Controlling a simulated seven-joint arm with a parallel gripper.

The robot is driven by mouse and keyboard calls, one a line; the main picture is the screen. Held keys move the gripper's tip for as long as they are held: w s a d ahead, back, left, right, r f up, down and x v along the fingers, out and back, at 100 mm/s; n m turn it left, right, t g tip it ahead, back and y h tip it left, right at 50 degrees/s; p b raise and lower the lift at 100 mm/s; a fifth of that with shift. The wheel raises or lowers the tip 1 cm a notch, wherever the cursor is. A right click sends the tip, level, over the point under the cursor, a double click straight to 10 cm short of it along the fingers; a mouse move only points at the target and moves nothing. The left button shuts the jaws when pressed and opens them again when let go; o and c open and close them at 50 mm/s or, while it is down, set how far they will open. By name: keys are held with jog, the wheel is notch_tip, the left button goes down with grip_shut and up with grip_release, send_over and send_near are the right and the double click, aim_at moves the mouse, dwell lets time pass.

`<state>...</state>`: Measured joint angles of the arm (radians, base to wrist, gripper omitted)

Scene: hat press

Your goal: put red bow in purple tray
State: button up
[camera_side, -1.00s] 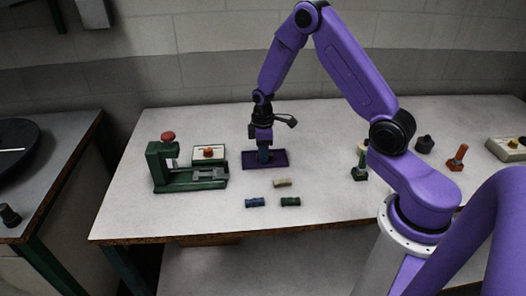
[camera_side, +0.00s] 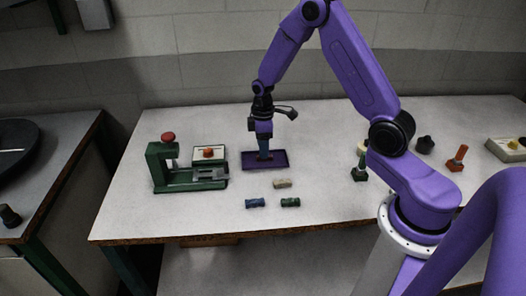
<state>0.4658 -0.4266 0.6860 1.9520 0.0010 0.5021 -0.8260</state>
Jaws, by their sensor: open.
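The purple tray (camera_side: 280,161) lies flat near the middle of the table. My gripper (camera_side: 264,156) points down over the tray's left half, with its blue-grey fingers just above it. The gripper is open. I cannot make out a red bow; it may be hidden by the fingers or too dark against the tray.
A beige bow (camera_side: 282,184), a blue bow (camera_side: 255,203) and a green bow (camera_side: 290,202) lie in front of the tray. A green press (camera_side: 189,180) with a red knob stands left, beside a white box (camera_side: 208,154) with an orange button. Small stands are at right.

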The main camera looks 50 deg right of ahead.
notch_tip(320, 180, up, 9)
jog(key=s+a+r, duration=0.3)
jog(key=s+a, duration=0.2)
jog(key=a, duration=0.2)
jog(key=s+a+r+n, duration=0.1)
jog(key=s+a+r, duration=0.1)
jog(key=s, duration=1.1)
jog(key=s+a+r+n, duration=0.2)
jog(key=s+a, duration=0.1)
jog(key=s, duration=1)
jog(key=shift+s+a+r+n, duration=0.2)
jog(key=shift+s+a+n, duration=0.05)
jog(key=shift+a+n, duration=0.1)
